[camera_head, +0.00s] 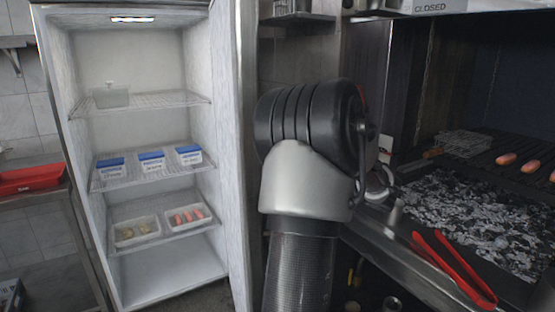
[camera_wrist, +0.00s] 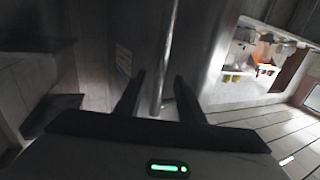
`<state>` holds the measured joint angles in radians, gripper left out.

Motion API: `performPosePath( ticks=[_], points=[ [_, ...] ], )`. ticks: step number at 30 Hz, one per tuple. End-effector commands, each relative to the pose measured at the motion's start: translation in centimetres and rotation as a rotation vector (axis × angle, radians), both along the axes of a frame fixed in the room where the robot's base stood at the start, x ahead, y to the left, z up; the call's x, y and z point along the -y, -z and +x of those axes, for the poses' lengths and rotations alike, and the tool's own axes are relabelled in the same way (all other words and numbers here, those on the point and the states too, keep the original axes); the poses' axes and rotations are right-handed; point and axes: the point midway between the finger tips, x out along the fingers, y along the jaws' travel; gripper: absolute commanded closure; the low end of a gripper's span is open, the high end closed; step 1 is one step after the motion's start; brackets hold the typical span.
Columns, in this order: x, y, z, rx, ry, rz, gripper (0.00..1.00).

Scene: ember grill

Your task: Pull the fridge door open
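The fridge (camera_head: 140,60) stands at the left in the head view with its white interior exposed. Its door (camera_head: 237,150) is swung wide open on the right side, its pale inner face seen at a steep angle. In the wrist view my gripper (camera_wrist: 160,74) has its two dark fingers apart. A vertical metal bar (camera_wrist: 163,45), which looks like the door handle, shows between the fingers, with small gaps visible on both sides. Whether it is fully within their reach is unclear. My gripper is hidden in the head view behind the door and my arm.
Wire shelves hold blue-lidded tubs (camera_head: 150,161) and food trays (camera_head: 137,231). At the right are a charcoal grill (camera_head: 470,222), sausages (camera_head: 507,159) and red tongs (camera_head: 455,268). A red tray (camera_head: 30,178) sits at the far left. Tiled floor (camera_wrist: 250,128) shows in the wrist view.

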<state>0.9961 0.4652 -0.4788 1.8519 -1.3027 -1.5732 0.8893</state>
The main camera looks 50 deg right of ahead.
Motion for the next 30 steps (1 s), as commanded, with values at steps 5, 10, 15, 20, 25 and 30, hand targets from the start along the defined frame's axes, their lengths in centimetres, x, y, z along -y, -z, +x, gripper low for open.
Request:
performPosePath(
  ticks=[5,10,15,20,25,30],
  points=[
    [0.0,-0.1,-4.7,0.000,0.005,-0.001,0.64],
    [-0.1,-0.1,-8.7,0.000,0.005,0.000,0.64],
    [-0.3,0.0,-11.7,0.000,0.002,0.000,0.64],
    [-0.4,0.0,-13.1,0.000,0.001,-0.001,0.64],
    [-0.4,0.0,-13.4,0.000,-0.001,-0.001,0.64],
    [-0.4,0.0,-13.4,0.000,-0.001,-0.001,0.64]
  ],
)
